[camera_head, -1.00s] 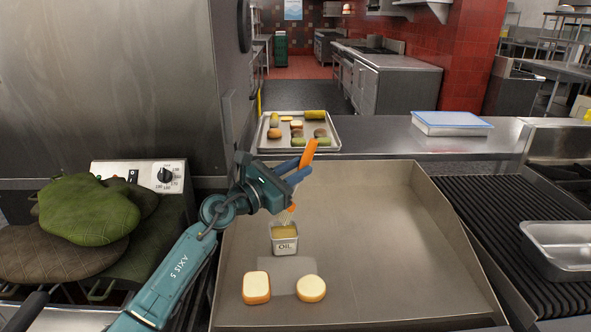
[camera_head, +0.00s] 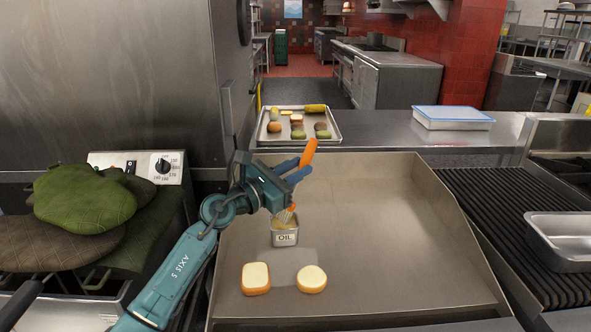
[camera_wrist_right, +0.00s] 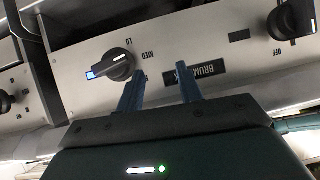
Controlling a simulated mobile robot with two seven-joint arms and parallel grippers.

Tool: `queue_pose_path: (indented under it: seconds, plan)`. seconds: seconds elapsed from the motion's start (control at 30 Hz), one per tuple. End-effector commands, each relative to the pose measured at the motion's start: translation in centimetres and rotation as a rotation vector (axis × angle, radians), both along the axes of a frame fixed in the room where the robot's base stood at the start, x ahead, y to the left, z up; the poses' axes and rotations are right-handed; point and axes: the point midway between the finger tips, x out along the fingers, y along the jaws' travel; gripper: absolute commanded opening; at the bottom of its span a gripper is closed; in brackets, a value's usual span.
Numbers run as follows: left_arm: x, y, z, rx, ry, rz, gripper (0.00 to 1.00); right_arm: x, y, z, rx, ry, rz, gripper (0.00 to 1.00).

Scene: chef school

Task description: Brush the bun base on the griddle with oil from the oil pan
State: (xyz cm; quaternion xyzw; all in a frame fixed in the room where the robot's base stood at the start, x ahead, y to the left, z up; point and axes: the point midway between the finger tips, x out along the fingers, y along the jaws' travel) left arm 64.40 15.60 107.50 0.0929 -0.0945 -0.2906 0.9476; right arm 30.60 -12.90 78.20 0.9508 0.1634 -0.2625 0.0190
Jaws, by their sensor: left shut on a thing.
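My left gripper (camera_head: 300,174) is shut on a brush with an orange handle (camera_head: 308,153) and pale bristles (camera_head: 286,214). The brush is tilted, with its bristles down at the opening of the small metal oil pan (camera_head: 285,238), labelled OIL. Whether the bristle tips touch the oil is unclear. A round bun base (camera_head: 311,279), cream on top, lies on the griddle (camera_head: 390,240) in front of the pan. A squarer bread piece (camera_head: 256,278) lies to its left. My right gripper (camera_wrist_right: 160,80) shows in the right wrist view, open and empty, in front of a knob panel.
A tray of breads and vegetables (camera_head: 270,137) stands on the counter behind the griddle. A blue-lidded container (camera_head: 452,118) is further right. Green mitts (camera_head: 85,205) lie at left. A ribbed grill (camera_head: 500,215) holds a metal pan (camera_head: 560,240). The griddle's right half is clear.

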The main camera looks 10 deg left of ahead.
Motion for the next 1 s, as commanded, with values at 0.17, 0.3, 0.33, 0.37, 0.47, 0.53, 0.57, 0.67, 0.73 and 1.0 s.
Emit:
queue_pose_path:
  seconds: [0.17,0.3,0.33,0.37,0.47,0.53,0.57,0.67,0.73,1.0]
  plan:
    - [0.0,0.0,0.0,-0.001,-0.001,0.0,0.0,0.2,0.0,-0.1,0.001,-0.001,-0.005,0.36]
    - [0.0,0.0,-0.2,0.0,0.0,0.0,0.0,0.2,0.0,-0.2,0.002,-0.003,-0.007,0.36]
    - [0.0,0.0,-0.3,-0.001,-0.001,0.0,0.0,0.3,0.0,-0.2,0.002,-0.003,-0.007,0.36]
    - [0.0,0.0,-0.3,0.0,0.0,0.0,0.0,0.3,0.0,-0.2,0.002,-0.003,-0.007,0.36]
    - [0.0,0.0,-0.4,0.001,-0.001,0.0,0.0,0.3,0.0,-0.4,0.002,-0.003,-0.007,0.36]
    - [0.0,0.0,-0.5,0.001,-0.001,0.0,0.0,0.3,0.0,-0.4,0.002,-0.003,-0.007,0.36]
    - [0.0,0.0,-0.5,0.001,-0.001,0.0,0.0,0.3,0.0,-0.5,0.002,-0.003,-0.007,0.36]
    - [0.0,0.0,-0.7,0.001,-0.001,0.0,0.0,0.3,0.0,-0.6,0.002,-0.003,-0.007,0.36]
    - [0.0,0.0,-0.7,0.001,-0.001,0.0,0.0,0.3,0.0,-0.7,0.002,-0.003,-0.007,0.36]
    - [0.0,0.0,-1.1,0.001,-0.001,0.0,0.0,0.3,0.0,-1.0,0.003,-0.003,-0.006,0.36]
